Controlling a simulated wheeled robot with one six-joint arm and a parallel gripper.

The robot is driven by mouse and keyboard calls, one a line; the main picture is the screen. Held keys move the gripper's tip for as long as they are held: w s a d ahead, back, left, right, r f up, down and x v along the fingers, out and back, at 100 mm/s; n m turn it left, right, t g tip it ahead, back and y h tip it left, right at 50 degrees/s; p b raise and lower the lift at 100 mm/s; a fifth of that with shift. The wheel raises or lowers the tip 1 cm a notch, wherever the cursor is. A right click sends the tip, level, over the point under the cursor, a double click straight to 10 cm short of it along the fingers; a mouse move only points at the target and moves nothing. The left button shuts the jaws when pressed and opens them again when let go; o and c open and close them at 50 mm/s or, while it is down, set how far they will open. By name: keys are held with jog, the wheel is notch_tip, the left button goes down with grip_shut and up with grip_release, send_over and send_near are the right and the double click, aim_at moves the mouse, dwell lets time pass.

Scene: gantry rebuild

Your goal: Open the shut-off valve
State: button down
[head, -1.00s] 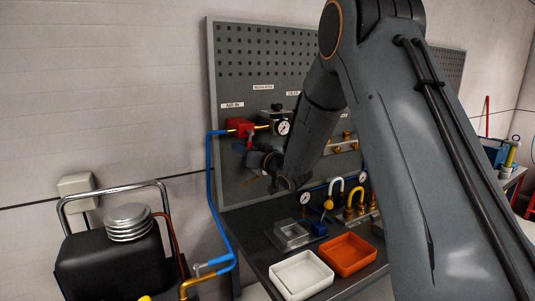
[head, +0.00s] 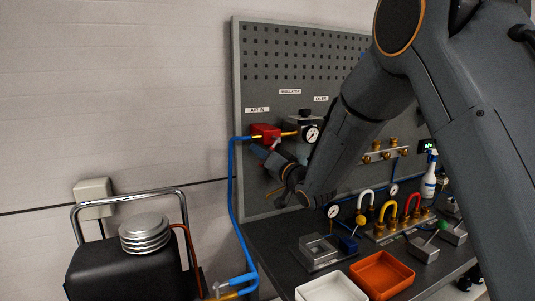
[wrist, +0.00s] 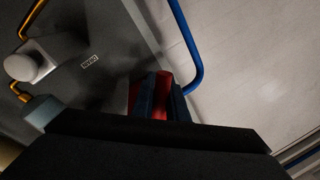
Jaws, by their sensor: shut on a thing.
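The shut-off valve is a red block (head: 264,131) at the "AIR IN" label (head: 257,110) on the grey panel. A blue pipe (head: 232,185) enters it from the left and a brass pipe leaves it to the right. My gripper (head: 262,153) is just below the red block in the head view. In the wrist view, a red part of the valve (wrist: 160,96) stands between the two dark blue fingers of my gripper (wrist: 161,102), which are shut on it. It looks like the valve handle, but its full shape and exact angle are hidden by the fingers.
A regulator with a round gauge (head: 312,134) sits close right of the valve. A black compressor with a chrome handle (head: 127,197) stands at the left.

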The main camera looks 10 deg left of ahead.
jog(key=c, duration=1.7)
grip_release()
jog(key=shift+c, duration=0.2)
jog(key=r+b+v, duration=0.1)
jog(key=b+v, duration=0.1)
jog(key=v, duration=0.5)
jog(key=shift+s+d+f+b, duration=0.3)
jog(key=shift+f+b, duration=0.1)
jog(key=shift+f, duration=0.15)
jog(key=shift+c, duration=0.3)
